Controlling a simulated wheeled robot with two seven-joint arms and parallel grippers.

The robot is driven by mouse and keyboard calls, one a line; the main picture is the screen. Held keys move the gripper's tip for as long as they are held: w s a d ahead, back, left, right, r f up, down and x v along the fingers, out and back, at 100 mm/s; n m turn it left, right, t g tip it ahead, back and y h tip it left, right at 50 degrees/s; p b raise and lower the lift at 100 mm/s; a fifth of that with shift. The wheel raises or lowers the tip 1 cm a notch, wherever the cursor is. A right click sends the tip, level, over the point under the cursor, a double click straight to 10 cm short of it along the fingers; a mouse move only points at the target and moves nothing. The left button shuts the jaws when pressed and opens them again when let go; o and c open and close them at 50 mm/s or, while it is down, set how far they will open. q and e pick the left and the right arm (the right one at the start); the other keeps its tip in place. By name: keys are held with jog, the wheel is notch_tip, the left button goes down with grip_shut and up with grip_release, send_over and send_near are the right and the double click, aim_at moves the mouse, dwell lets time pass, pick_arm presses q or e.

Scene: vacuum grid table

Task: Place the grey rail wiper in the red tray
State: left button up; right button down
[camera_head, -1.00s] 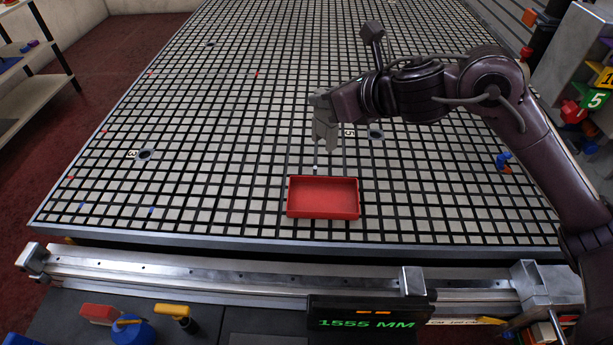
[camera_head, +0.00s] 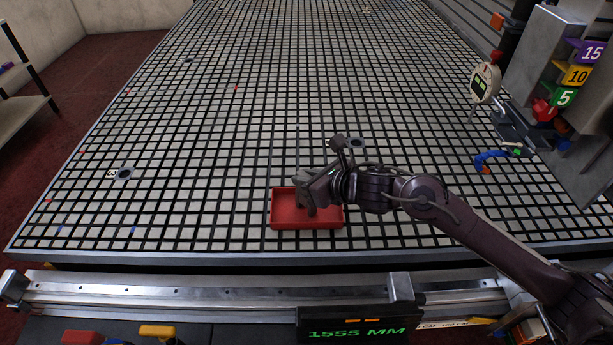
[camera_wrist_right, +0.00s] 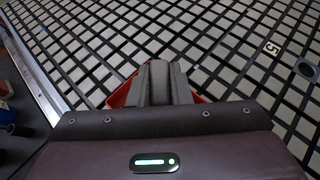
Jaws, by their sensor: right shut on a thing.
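The red tray (camera_head: 330,219) lies on the grid table near its front edge. Its red corners also show in the right wrist view (camera_wrist_right: 122,96). My right gripper (camera_head: 308,208) is over the left part of the tray, pointing down. It is shut on the grey rail wiper (camera_wrist_right: 159,82), which shows between the fingers in the right wrist view. In the head view I cannot tell the wiper from the grey fingers, nor whether it touches the tray floor. My left gripper is not in view.
The grid table (camera_head: 200,150) is mostly clear around the tray. A metal rail (camera_head: 200,302) with a display reading 1555 MM (camera_head: 355,330) runs along the front. A dial gauge (camera_head: 485,84), a blue clamp-like thing (camera_head: 492,156) and numbered coloured blocks (camera_head: 577,75) are at the right.

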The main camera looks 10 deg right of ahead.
jog(key=shift+f+b, duration=0.25)
jog(key=shift+b, duration=0.1)
jog(key=c, duration=1.3)
grip_release()
jog(key=shift+r, duration=0.1)
jog(key=shift+r, duration=0.1)
jog(key=shift+s+d+r+p, duration=0.1)
jog(key=shift+r+p, duration=0.05)
jog(key=shift+p, duration=0.25)
jog(key=shift+b+v, duration=1.4)
jog(key=shift+v, duration=4.5)
jog(key=shift+s, duration=0.1)
